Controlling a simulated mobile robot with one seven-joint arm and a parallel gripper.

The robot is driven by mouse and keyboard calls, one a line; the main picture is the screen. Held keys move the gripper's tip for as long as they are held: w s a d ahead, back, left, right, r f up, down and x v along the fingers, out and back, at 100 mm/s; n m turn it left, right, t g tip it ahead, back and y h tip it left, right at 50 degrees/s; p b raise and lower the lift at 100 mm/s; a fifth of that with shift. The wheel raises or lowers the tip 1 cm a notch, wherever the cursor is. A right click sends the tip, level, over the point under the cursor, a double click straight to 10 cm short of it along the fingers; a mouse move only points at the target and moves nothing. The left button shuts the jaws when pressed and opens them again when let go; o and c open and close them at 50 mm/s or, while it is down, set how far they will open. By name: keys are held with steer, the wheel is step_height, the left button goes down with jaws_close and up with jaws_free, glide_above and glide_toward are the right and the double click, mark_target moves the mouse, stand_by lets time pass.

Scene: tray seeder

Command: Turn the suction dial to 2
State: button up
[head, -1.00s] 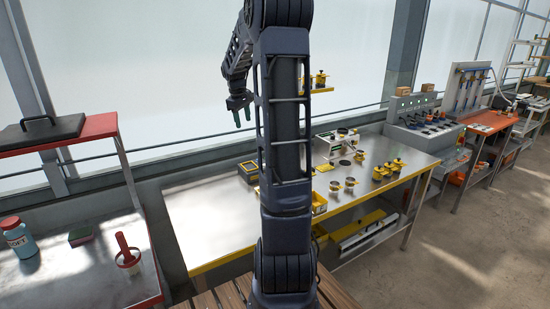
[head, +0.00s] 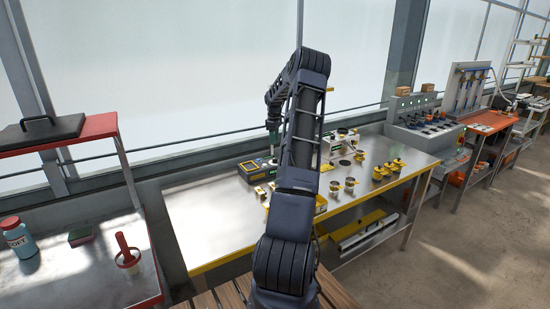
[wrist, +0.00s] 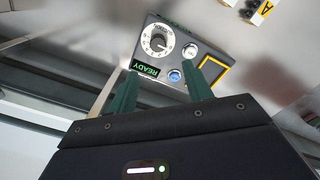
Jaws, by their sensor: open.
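The tray seeder's control box (head: 254,172) stands on the metal table near its back edge. In the wrist view its grey panel (wrist: 183,37) carries the suction dial (wrist: 157,42), a round knob with a white scale ring. The numbers and the pointer setting are too small to read surely. A green READY display (wrist: 145,69) sits below the dial. My gripper (wrist: 161,71) is open and empty, its two green fingers pointing at the panel, with the dial beyond the tips and apart from them. In the head view my arm partly covers the gripper and the box.
On the panel beside the dial are a blue button (wrist: 175,76), a pale round button (wrist: 190,50) and a yellow-framed area (wrist: 214,70). Metal cups (head: 350,184) and yellow-black parts (head: 379,173) stand right of my arm. The table's left part (head: 205,215) is clear.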

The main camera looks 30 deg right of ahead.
mark_target(275, 160)
steer(key=f, duration=1.1)
steer(key=shift+d+f, duration=0.1)
steer(key=shift+d, duration=0.15)
steer(key=c, duration=1)
